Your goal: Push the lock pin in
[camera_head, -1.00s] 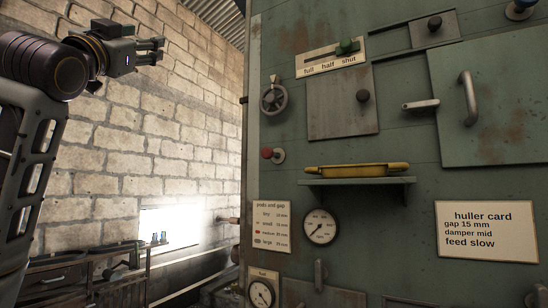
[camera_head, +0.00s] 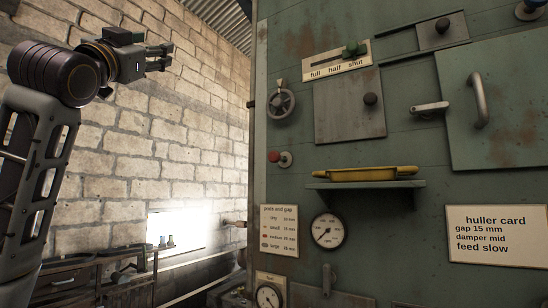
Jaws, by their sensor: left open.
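A red-headed pin (camera_head: 280,157) sticks out of the left part of the green machine's front, below the handwheel; it may be the lock pin, but no label shows. My left gripper (camera_head: 164,57) is at the upper left, in front of the brick wall. Its fingers are apart with nothing between them, and they point right. It is clear of the machine and up and to the left of the red-headed pin. My right gripper is out of the picture.
A bench (camera_head: 75,281) stands at the lower left. Open space lies between gripper and machine.

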